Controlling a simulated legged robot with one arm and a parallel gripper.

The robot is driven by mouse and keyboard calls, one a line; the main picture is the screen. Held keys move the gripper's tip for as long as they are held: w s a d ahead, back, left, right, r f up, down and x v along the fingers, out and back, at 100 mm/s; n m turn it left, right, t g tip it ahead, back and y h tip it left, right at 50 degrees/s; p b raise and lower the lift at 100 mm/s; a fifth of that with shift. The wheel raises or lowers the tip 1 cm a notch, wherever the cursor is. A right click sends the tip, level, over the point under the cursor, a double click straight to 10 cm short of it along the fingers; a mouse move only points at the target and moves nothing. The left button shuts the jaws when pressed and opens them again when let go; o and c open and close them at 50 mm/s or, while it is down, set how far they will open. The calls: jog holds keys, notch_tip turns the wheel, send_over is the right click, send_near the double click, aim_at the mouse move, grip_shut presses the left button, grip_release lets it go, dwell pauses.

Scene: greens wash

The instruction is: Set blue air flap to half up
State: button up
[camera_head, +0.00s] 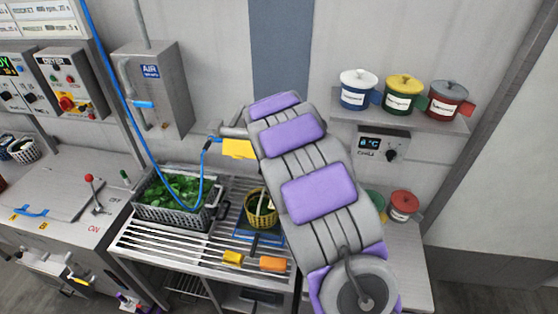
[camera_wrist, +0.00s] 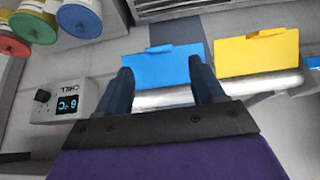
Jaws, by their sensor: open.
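A blue flap (camera_wrist: 163,68) sits on a pale horizontal bar (camera_wrist: 162,98) in the wrist view, with a small tab along its far edge. My gripper (camera_wrist: 160,66) is open, its two dark fingers apart on either side of the blue flap's near part. I cannot tell whether they touch it. Nothing is held between them. A yellow flap (camera_wrist: 257,52) is on the same bar to the right. In the head view the yellow flap (camera_head: 238,149) shows left of my arm; the blue flap and gripper are hidden behind the arm. The blue flap's exact tilt is unclear.
A CHILL control box (camera_wrist: 62,100) and several coloured lidded pots (camera_wrist: 80,18) are left in the wrist view. In the head view, an AIR box (camera_head: 153,90) with a blue hose is on the wall, above a crate of greens (camera_head: 180,212) on a slatted table (camera_head: 150,240).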

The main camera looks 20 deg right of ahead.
jog(key=v, duration=1)
jog(key=shift+a+r, duration=0.1)
jog(key=s+a+f+n+g+y+b, duration=0.1)
jog(key=s+a+f+n+g+b, duration=0.1)
jog(key=s, duration=1.3)
jog(key=s+a+f+n+g+y+b, duration=0.1)
jog(key=s+f+b, duration=0.4)
jog(key=s, duration=1)
jog(key=s+a+f+n+g+y+b, duration=0.1)
jog(key=s+a+f+n+g+b, duration=0.2)
jog(key=s, duration=1.2)
jog(key=shift+s+a+f+g+b, duration=0.2)
jog(key=shift+s+a+g+b, duration=0.25)
jog(key=shift+a+b, duration=0.4)
jog(key=shift+w, duration=0.15)
jog(key=shift+c, duration=0.5)
